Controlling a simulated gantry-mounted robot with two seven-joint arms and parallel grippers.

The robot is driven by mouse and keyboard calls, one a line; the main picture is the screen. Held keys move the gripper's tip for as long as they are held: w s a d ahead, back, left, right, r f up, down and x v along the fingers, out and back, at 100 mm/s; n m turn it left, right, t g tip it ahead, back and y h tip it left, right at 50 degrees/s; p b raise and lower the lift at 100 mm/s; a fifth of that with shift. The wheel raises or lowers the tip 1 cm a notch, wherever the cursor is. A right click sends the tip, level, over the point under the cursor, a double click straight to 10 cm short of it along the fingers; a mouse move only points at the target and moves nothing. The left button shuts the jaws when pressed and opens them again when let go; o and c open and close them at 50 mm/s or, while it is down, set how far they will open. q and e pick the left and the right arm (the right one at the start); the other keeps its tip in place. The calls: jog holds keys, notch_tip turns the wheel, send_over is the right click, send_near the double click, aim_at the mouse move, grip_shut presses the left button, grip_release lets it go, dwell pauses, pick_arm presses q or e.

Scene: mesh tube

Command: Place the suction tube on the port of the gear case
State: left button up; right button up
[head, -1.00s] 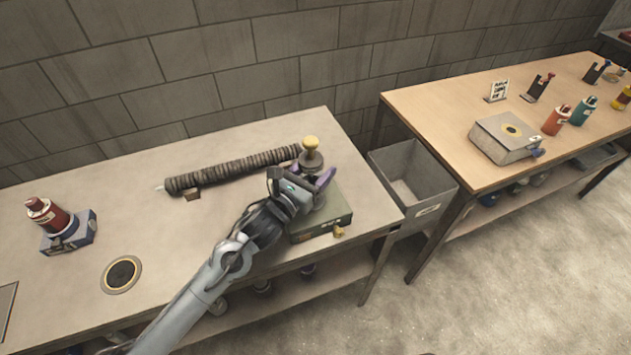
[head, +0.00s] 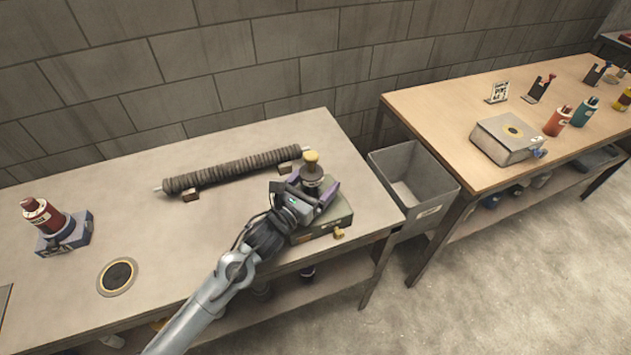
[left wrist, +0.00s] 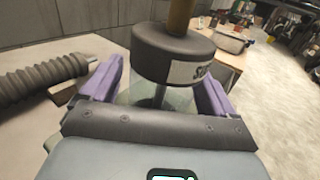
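A dark round-topped piece with a brassy yellow knob (head: 312,157) stands upright over the olive-green gear case (head: 340,216) on the grey bench. In the left wrist view its thick dark cap (left wrist: 170,55) carries a white label, mostly cut off, and a thin stem runs below it. I cannot tell if this is the suction tube or whether it is fully seated; the port is hidden. My left gripper (head: 312,190) has its purple fingers spread either side of the stem, with gaps. My right gripper is not in view.
A dark ribbed hose (head: 235,167) lies on small supports behind; it also shows in the left wrist view (left wrist: 45,75). A red bottle on a blue block (head: 65,232) and a round disc (head: 117,277) are left. A grey bin (head: 415,180) stands between the benches.

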pick_arm(q)
jog(key=shift+r, duration=0.1)
jog(key=shift+r, duration=0.15)
jog(key=p+v, duration=0.2)
jog(key=v, duration=1)
jog(key=shift+a, duration=0.1)
